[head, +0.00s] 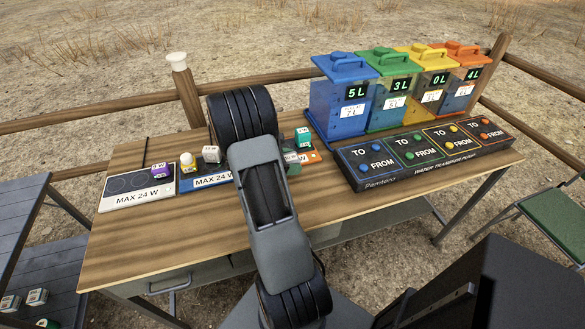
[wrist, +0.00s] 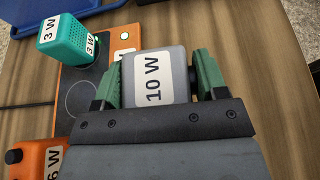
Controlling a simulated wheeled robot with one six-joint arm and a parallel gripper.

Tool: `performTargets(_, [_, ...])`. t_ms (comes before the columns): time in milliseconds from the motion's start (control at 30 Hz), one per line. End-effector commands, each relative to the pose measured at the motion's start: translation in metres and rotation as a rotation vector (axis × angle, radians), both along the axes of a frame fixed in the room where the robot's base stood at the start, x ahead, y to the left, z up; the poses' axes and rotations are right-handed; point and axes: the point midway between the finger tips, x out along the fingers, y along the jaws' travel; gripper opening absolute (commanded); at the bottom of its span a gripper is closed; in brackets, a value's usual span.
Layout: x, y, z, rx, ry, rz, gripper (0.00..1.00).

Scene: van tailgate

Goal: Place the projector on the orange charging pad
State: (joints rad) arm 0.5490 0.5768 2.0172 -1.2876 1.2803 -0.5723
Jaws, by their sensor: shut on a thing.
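My gripper (wrist: 155,72) has green fingers and is shut on a grey box labelled 10 W, which looks like the projector (wrist: 172,70). The orange charging pad (wrist: 125,38), with a dark panel and ring marks, lies just left of the held box in the wrist view. A teal 3 W device (wrist: 70,42) is on that pad. In the head view my arm partly covers the pad (head: 313,157); the teal device (head: 303,138) shows there beside my gripper (head: 293,160). The gap between box and pad cannot be judged.
An orange 6 W device (wrist: 48,158) is lower left in the wrist view. A white pad (head: 130,193) holds a purple device (head: 162,170); a blue pad (head: 205,183) holds two devices. A black button panel (head: 425,155) and coloured water containers (head: 340,105) stand right. The front tabletop is clear.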

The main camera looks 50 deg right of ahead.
Motion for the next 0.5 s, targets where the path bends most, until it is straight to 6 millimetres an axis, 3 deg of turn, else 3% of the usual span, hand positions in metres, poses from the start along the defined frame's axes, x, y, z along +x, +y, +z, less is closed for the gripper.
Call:
performTargets(300, [0.001, -0.005, -0.033, 0.001, 0.002, 0.000, 0.35])
performTargets(500, [0.001, -0.005, -0.037, -0.001, -0.001, 0.000, 0.35])
